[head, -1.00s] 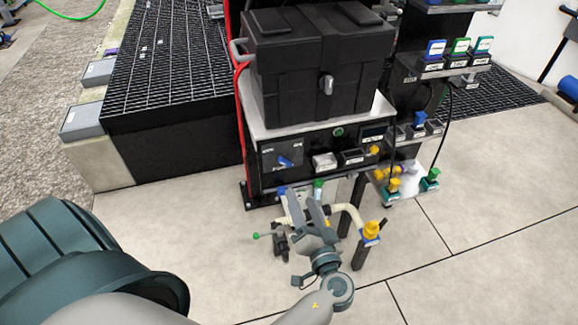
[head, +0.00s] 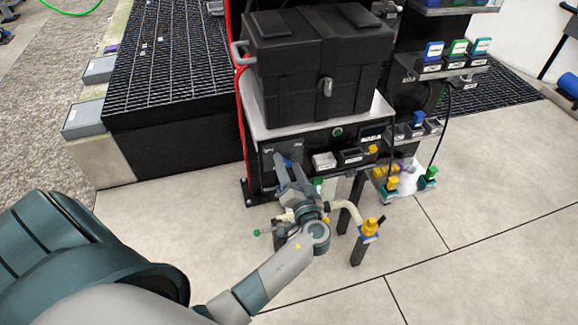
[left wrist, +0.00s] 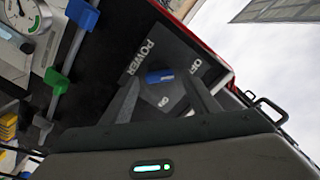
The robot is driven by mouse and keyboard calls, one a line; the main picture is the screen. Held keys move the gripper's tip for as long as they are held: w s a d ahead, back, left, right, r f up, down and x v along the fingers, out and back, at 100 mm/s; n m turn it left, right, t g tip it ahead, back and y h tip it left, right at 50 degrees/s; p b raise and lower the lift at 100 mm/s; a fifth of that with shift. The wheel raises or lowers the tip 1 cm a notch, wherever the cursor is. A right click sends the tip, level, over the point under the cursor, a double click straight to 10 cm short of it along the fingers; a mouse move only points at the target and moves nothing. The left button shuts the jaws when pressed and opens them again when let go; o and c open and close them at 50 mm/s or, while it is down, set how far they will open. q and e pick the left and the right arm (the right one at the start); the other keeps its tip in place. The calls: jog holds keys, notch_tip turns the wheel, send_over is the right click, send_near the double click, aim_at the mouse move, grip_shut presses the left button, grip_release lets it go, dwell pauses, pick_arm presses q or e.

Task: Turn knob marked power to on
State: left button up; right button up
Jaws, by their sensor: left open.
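The blue power knob (left wrist: 160,76) sits on a dark panel (head: 268,158) marked POWER, with ON and OFF labels, in the left wrist view. Its handle lies nearly level in that view, its end toward the OFF side. In the head view the knob (head: 287,163) is partly hidden by my left gripper (head: 286,164). My left gripper is open, its fingers pointing at the panel. In the left wrist view its fingertips (left wrist: 160,82) stand on either side of the knob. I cannot tell whether they touch it. My right gripper is not in view.
A black case (head: 318,65) stands on the bench above the panel. Pale pipes with a yellow fitting (head: 369,227) stand low at the right. A red hose runs along the panel's left edge.

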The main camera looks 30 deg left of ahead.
pick_arm(q)
jog(key=c, duration=1.1)
jog(key=shift+o, duration=0.2)
